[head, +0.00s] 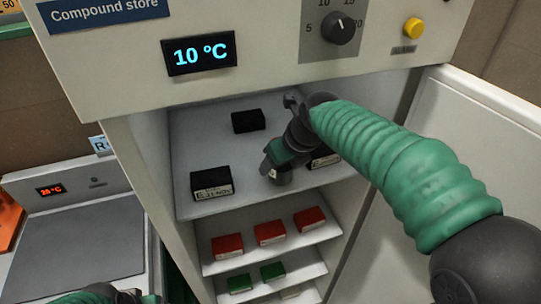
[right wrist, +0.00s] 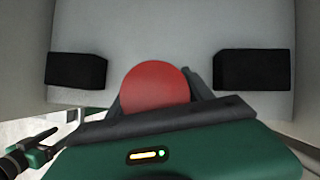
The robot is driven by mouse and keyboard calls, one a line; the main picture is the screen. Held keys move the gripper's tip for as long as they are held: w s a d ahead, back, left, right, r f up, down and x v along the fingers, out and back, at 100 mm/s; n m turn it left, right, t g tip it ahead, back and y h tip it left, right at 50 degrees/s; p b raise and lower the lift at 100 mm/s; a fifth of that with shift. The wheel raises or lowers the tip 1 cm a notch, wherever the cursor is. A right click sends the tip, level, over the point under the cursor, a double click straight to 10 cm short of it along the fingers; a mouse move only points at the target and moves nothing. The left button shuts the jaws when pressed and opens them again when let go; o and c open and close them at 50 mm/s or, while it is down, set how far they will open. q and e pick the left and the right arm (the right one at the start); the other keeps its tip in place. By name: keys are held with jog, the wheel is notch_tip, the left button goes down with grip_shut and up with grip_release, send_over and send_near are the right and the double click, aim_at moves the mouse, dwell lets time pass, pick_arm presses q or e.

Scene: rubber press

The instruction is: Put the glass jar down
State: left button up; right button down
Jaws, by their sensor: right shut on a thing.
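The glass jar (head: 280,176) is in the upper compartment of the compound store, low between my right gripper's fingers and mostly hidden by them. Its round red lid (right wrist: 153,86) shows in the right wrist view. My right gripper (head: 277,160) is shut on the jar, over the top shelf (head: 240,204) near its front. I cannot tell whether the jar's base touches the shelf. My left gripper (head: 108,294) shows only partly at the bottom left edge of the head view, and its jaws are unclear.
On the top shelf, a labelled black block (head: 211,183) stands left of the jar, another (head: 325,160) close to its right, partly hidden, and one (head: 248,121) farther back. Red blocks (head: 270,232) and green blocks (head: 273,270) fill lower shelves. An open door (head: 470,170) stands right.

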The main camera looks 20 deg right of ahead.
jog(key=w, duration=0.1)
jog(key=w+a, duration=0.1)
jog(key=w+p, duration=0.1)
jog(key=shift+a+r, duration=0.15)
jog(key=shift+a, duration=0.1)
jog(key=shift+w+a+f, duration=0.2)
jog(key=shift+f, duration=0.45)
jog(key=shift+w+a+f, duration=0.1)
jog(key=shift+a+f, duration=0.15)
jog(key=shift+a, duration=0.05)
jog(key=shift+d, duration=0.15)
jog(key=c, duration=0.8)
grip_release()
jog(key=shift+s+d, duration=0.15)
jog(key=shift+s, duration=0.05)
jog(key=o, duration=0.4)
jog(key=shift+d+f, duration=0.1)
jog(key=shift+d, duration=0.1)
pick_arm(q)
jog(key=shift+a+r, duration=0.25)
jog(key=shift+r, duration=0.1)
pick_arm(e)
jog(key=shift+w+a, duration=0.1)
jog(key=shift+a, duration=0.1)
